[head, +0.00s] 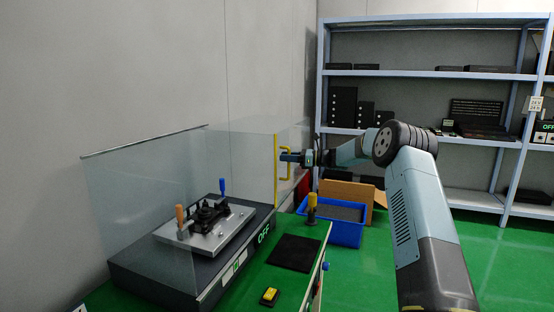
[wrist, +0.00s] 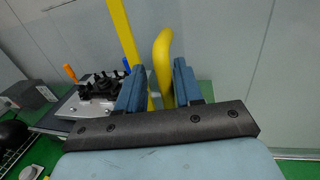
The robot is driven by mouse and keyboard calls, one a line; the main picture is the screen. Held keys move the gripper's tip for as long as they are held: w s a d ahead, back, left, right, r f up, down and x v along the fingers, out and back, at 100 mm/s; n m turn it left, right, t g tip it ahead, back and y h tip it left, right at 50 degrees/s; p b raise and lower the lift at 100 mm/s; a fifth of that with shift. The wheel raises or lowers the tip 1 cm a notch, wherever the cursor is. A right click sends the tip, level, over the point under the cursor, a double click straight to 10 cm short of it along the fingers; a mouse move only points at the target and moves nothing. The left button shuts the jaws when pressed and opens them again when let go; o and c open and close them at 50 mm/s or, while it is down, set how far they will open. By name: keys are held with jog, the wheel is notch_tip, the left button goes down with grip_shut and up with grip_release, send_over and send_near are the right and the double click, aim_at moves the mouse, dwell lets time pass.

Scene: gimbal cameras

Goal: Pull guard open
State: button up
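The guard (head: 240,150) is a clear panel box around a dark machine base (head: 150,265). A yellow bar (head: 276,180) runs down its right edge, with a yellow handle (head: 287,176) on it. My gripper (head: 286,157) is at the handle, reaching in from the right. In the wrist view, the curved yellow handle (wrist: 162,55) stands between my two blue fingers (wrist: 158,88). The fingers are apart, with a gap showing between the left finger and the handle. The yellow bar (wrist: 122,30) passes behind the left finger. The fingertips' contact with the handle is hard to tell.
A metal plate with a black fixture (head: 205,215) and orange and blue levers sits on the base, beside an OFF sign. A yellow button (head: 269,296) and black mat (head: 295,252) lie on the green bench. A blue bin (head: 340,230) and shelves (head: 430,75) stand behind.

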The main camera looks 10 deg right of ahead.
jog(key=shift+d, duration=0.15)
jog(key=v, duration=1.3)
jog(key=shift+d+f, duration=0.15)
jog(key=shift+d, duration=0.2)
jog(key=shift+s+a, duration=0.1)
jog(key=shift+s, duration=0.1)
